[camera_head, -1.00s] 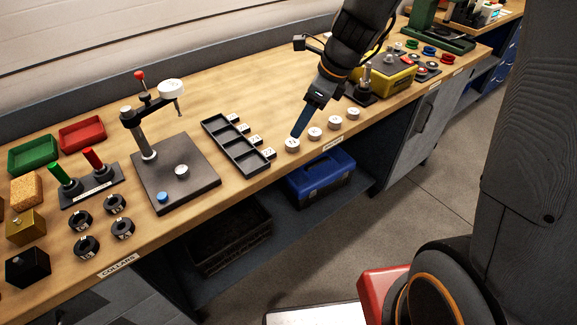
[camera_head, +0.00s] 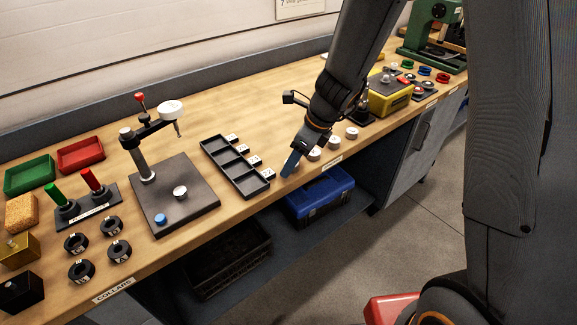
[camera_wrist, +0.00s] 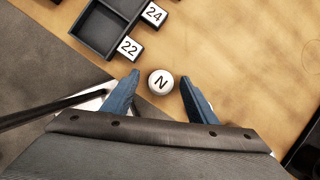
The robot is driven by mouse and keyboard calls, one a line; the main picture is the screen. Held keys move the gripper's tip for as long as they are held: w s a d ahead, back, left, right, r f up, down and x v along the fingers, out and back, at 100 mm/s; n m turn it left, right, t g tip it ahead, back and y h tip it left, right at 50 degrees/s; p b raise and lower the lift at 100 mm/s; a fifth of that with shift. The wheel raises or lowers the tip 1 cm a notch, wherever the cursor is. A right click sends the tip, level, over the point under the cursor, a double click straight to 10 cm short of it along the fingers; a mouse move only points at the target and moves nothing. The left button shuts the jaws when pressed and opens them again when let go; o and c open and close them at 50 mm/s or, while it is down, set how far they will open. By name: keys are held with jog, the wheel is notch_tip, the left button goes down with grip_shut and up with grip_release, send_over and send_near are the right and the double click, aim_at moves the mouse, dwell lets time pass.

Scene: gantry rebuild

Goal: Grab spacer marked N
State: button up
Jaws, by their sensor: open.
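The spacer marked N (camera_wrist: 161,82) is a round white piece with a black N on top. In the wrist view it stands on the bench near its front edge, between and just ahead of my gripper's two blue fingertips (camera_wrist: 160,84). The fingers are open, with a gap on each side of the spacer, and hold nothing. In the head view my gripper (camera_head: 291,165) is low over the bench front and hides this spacer. Other white spacers stand in a row to its right, one (camera_head: 314,155) partly behind the gripper and another (camera_head: 352,133) farther along.
A black compartment tray (camera_head: 244,185) with number tags lies just left of my gripper; tags 22 (camera_wrist: 129,47) and 24 (camera_wrist: 153,15) are near the spacer. A black press stand (camera_head: 205,205) is farther left. A yellow box (camera_head: 392,98) stands to the right.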

jog(key=shift+c, duration=0.4)
jog(key=c, duration=1.1)
jog(key=shift+r, duration=0.1)
